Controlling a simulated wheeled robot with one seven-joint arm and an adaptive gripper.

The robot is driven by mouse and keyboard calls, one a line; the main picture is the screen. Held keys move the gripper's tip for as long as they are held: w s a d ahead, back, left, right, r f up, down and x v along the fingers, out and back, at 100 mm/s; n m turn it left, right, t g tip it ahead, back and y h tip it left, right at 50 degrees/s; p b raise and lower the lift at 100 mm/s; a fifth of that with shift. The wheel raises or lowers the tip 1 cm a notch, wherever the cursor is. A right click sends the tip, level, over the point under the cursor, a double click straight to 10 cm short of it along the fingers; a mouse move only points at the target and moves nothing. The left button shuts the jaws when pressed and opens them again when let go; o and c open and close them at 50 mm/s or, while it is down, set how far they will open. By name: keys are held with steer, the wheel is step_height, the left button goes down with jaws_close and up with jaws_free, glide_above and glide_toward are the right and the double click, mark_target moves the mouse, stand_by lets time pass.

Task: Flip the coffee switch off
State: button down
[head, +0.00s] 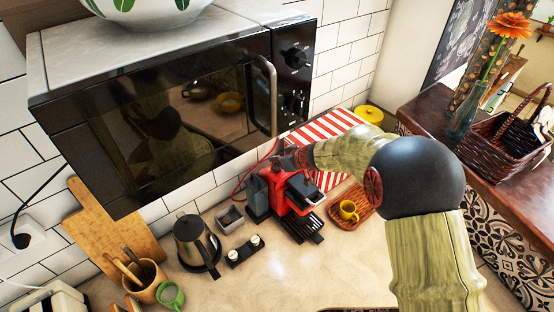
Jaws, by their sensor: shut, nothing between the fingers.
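The red and black coffee machine (277,192) stands on the counter against the tiled wall, below the microwave's right end. Its switch is too small or hidden to make out. My arm comes in from the right, and my gripper (283,158) is at the top back of the machine, shut and empty. My gripper is small and dark here and partly lost against the machine, so I cannot tell whether it touches it.
The microwave (150,110) overhangs close on the left. A red-striped box (325,125) is behind my arm. A yellow cup (348,210) sits on a wooden tray right of the machine. A kettle (190,240) stands left. The front counter is clear.

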steer(key=shift+s+d+f+b, duration=0.15)
steer(key=shift+s+f+b, duration=0.1)
steer(key=shift+b, duration=0.1)
steer(key=shift+s+d+b, duration=0.35)
steer(key=shift+s+b, duration=0.25)
steer(key=shift+b, duration=0.05)
step_height(320, 180, up, 5)
steer(key=shift+d+p, duration=0.15)
steer(key=shift+p, duration=0.7)
steer(key=s+f+b+v, duration=0.1)
steer(key=v, duration=0.8)
steer(key=shift+s+d+r+b, duration=0.15)
steer(key=shift+d+b, duration=0.15)
steer(key=shift+d, duration=0.1)
